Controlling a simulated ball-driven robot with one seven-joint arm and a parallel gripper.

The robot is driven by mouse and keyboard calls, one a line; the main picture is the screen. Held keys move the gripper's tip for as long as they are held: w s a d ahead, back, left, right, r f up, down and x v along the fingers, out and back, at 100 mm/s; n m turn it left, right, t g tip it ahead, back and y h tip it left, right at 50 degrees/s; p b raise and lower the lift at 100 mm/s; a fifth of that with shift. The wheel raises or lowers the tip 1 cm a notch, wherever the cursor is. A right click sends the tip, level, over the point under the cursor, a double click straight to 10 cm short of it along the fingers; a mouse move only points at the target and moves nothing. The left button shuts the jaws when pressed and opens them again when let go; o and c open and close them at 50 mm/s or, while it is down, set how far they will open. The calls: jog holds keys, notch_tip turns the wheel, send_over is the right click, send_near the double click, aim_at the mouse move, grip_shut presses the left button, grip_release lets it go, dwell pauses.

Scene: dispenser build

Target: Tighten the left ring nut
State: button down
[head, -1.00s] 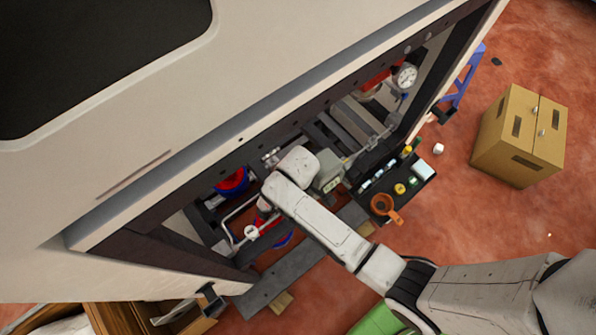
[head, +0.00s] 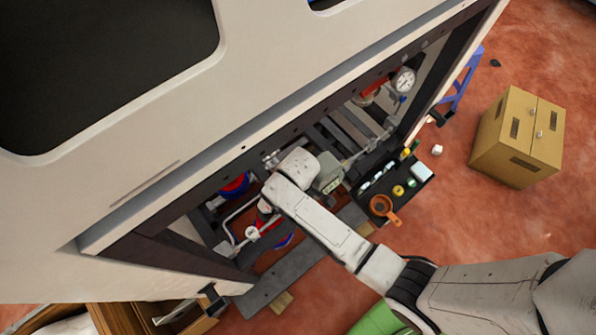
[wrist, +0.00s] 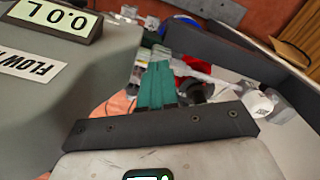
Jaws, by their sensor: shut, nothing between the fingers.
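In the wrist view my gripper (wrist: 155,82) shows its teal fingers close together, shut and empty. They point into the open machine, to the right of a grey flow meter (wrist: 60,85) whose display reads 0.0 L. A white faceted fitting (wrist: 260,103), nut-like, lies to the right of the fingers and apart from them. In the head view a white round fitting (head: 252,232) sits by a bent white pipe at the left of the opening. I cannot tell for sure which part is the left ring nut. My arm hides the fingers in the head view.
The machine's front rail (head: 285,268) runs below the opening. A black tray (head: 400,187) with small items and an orange cup (head: 382,207) is right of my arm. A pressure gauge (head: 403,80) is at the upper right.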

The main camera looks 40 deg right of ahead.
jog(key=shift+r+p, duration=2.05)
jog(key=shift+r, duration=0.95)
